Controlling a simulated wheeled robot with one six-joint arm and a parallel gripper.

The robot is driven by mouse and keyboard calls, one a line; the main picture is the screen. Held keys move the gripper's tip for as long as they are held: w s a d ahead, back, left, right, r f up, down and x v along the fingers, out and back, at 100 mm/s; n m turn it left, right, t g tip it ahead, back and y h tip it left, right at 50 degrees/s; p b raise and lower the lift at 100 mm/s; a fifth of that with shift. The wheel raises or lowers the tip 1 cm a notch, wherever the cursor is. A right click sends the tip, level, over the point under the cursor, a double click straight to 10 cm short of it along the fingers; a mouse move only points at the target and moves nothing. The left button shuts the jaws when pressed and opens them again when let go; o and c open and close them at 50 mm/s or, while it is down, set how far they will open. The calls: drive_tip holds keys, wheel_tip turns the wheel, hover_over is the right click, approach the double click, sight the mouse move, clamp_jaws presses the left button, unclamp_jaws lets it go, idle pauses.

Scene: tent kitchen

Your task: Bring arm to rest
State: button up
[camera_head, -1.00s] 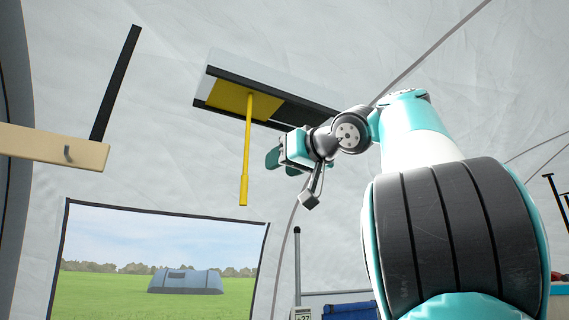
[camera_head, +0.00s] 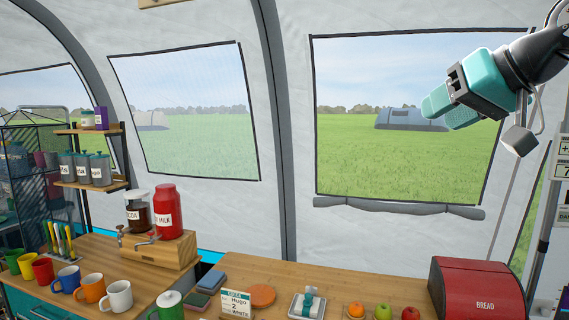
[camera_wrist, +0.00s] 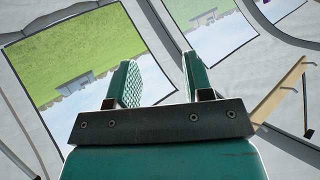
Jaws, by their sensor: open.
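My gripper (camera_head: 441,107) is at the upper right of the head view, raised in front of the right tent window (camera_head: 410,150). It is well above the wooden counter (camera_head: 330,284). In the wrist view my gripper (camera_wrist: 160,80) shows two green fingers spread apart, with nothing between them. Tent windows and wall lie beyond the fingers. The rest of my arm runs out of the head view at the right edge.
Below stand a red bread box (camera_head: 478,290), fruit, and a name card (camera_head: 236,303). To the left are several mugs (camera_head: 118,296), a red dispenser (camera_head: 168,211) on a wooden stand, and a shelf with canisters (camera_head: 100,169). The air around my gripper is clear.

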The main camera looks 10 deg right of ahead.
drive_tip(key=s+a+f+n+g+y, duration=0.15)
drive_tip(key=s+a+f+g, duration=0.25)
drive_tip(key=a+f, duration=0.65)
drive_tip(key=s+a+f+n+g+b, duration=0.1)
drive_tip(key=s+a+f+n+g, duration=0.1)
drive_tip(key=s+f, duration=0.6)
drive_tip(key=s+a+f+n+g+h+b, duration=0.1)
drive_tip(key=s+a+f+n+g, duration=0.1)
drive_tip(key=s+f+g, duration=0.3)
wheel_tip(320, 180, down, 5)
drive_tip(key=s+n, duration=0.1)
drive_tip(key=s, duration=0.2)
drive_tip(key=shift+f, duration=0.15)
drive_tip(key=shift+w+a+h, duration=0.1)
drive_tip(key=shift+h, duration=0.15)
